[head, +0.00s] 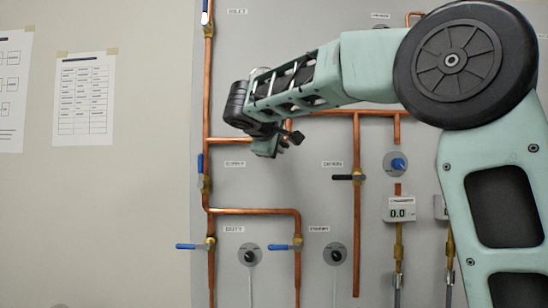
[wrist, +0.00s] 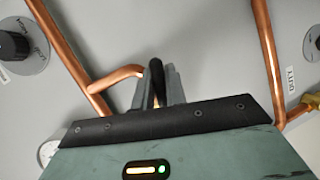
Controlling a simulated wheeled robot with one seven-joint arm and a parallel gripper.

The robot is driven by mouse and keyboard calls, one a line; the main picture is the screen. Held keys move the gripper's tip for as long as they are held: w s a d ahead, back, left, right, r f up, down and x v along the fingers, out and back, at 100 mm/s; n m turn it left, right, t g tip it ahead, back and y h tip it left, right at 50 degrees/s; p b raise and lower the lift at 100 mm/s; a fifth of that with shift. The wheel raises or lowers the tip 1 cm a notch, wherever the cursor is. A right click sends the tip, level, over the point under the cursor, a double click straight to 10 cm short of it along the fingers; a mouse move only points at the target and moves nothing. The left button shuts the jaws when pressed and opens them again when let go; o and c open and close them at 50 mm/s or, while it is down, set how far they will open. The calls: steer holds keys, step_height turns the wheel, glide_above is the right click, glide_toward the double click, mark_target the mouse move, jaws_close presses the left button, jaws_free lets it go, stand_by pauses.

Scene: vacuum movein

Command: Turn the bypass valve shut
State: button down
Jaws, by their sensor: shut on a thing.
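My gripper (head: 293,138) is at the grey panel, in front of the upper horizontal copper pipe. In the wrist view my gripper (wrist: 158,70) is shut with its grey fingers on either side of a slim black handle (wrist: 157,80). The handle's valve body is hidden behind the fingers and palm. The labels are too small to read with certainty, so I cannot confirm from them which valve is the bypass. A blue lever (head: 200,163) stands upright along the left vertical pipe.
Copper pipes (head: 252,211) run over the panel (head: 275,185). Blue levers (head: 187,246) (head: 277,247) and dark knobs (head: 250,255) (head: 334,254) sit lower down.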

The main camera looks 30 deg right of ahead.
steer(key=shift+w+a+f+m+t+y+b, duration=0.6)
steer(key=shift+m+y+b, duration=0.55)
steer(key=shift+m+b, duration=0.85)
steer(key=shift+w+a+f+m+t+y+b, duration=0.35)
steer(key=shift+a+f+m+t+y+b, duration=0.65)
steer(key=shift+b, duration=1.65)
steer(key=shift+w+a+f+m+t+y+b, duration=0.3)
steer(key=shift+w+a+f+m+y+b, duration=0.25)
steer(key=shift+m+y+b, duration=1.15)
steer(key=shift+a+r+m+h+b, duration=0.1)
steer(key=shift+m+h+b, duration=0.25)
steer(key=shift+b, duration=0.25)
steer(key=c, duration=1.4)
jaws_free()
steer(key=shift+c, duration=0.2)
